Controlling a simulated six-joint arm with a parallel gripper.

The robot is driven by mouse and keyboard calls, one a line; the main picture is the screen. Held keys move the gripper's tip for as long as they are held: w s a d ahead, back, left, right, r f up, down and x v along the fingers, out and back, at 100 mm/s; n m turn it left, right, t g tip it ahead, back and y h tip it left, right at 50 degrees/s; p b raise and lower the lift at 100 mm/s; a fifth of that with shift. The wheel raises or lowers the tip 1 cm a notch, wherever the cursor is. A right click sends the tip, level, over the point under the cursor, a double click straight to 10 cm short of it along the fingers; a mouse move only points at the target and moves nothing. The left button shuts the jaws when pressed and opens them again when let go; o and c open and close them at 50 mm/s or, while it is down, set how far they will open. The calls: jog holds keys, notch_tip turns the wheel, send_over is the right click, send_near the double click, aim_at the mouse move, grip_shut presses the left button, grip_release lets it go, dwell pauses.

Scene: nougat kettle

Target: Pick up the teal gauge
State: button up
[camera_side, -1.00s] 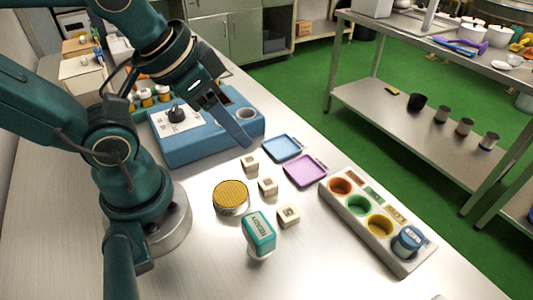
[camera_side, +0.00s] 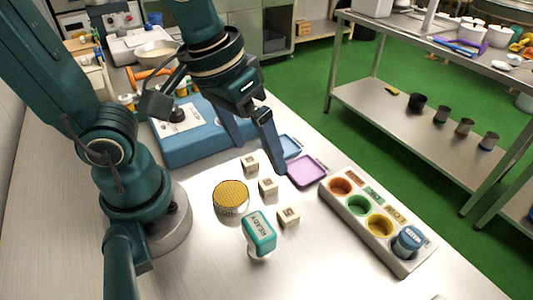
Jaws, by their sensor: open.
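The teal gauge (camera_side: 259,232) stands upright on the metal table at the front middle, with a lettered teal top and a pale lower part. My gripper (camera_side: 261,158) is open and empty. It is above and behind the gauge, over the area of the small cubes and trays, well apart from the gauge. One finger shows clearly at the right; the other is partly hidden behind the arm and against the blue box.
A round yellow-topped tin (camera_side: 231,197) stands left of the gauge. Cream cubes (camera_side: 288,217) lie close by, one just right of it. A purple tray (camera_side: 306,171), a blue tray (camera_side: 290,147) and a holder with coloured wells (camera_side: 378,222) are right. A blue box (camera_side: 187,147) stands behind.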

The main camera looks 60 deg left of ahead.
aim_at(259, 226)
jog(key=s+d+f+g, duration=0.1)
jog(key=d, duration=0.1)
jog(key=d+f+m+g, duration=0.1)
jog(key=d+f, duration=0.1)
jog(key=s+d+f+m+g, duration=0.1)
jog(key=d+f, duration=0.1)
jog(key=shift+s+y, duration=0.35)
jog(key=shift+y, duration=0.05)
jog(key=shift+s+f+m, duration=0.15)
jog(key=shift+f+m, duration=0.05)
jog(key=shift+m, duration=0.1)
jog(key=shift+f, duration=2.35)
jog(key=c, duration=1.5)
jog(key=shift+r, duration=0.1)
